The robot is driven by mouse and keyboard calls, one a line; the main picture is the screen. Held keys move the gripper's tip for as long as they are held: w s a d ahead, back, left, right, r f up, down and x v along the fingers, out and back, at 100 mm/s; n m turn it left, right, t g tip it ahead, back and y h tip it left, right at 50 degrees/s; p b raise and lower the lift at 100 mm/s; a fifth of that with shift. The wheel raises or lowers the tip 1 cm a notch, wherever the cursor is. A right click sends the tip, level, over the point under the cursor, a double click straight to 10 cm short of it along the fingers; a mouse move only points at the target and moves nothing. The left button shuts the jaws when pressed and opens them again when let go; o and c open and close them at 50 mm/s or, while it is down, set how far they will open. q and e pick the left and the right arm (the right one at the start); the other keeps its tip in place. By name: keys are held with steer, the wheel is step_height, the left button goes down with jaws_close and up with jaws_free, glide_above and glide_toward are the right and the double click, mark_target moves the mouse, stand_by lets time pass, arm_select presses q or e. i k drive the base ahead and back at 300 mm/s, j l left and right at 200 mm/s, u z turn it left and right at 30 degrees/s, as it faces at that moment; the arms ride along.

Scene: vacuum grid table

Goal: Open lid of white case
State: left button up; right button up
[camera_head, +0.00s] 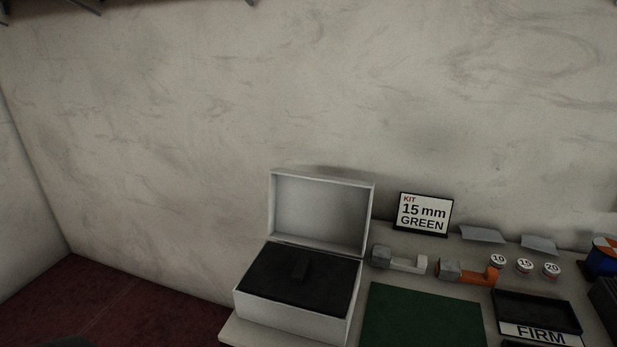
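The white case (291,314) stands at the left end of the table. Its lid (320,212) is raised and stands nearly upright behind the box, with its pale inner side facing me. The inside of the case holds a dark insert (325,283) with a small dark raised block (301,265) near its middle. Neither of my grippers shows in the head view.
A sign (423,213) reading "KIT 15 mm GREEN" stands behind the table's tools. A green mat (422,318), a white-handled tool (399,261), an orange-handled tool (470,273), several numbered round caps (525,265) and a black tray (537,308) marked "FIRM" lie right of the case.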

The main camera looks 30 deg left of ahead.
mark_target(326, 213)
steer(key=j, duration=1.75)
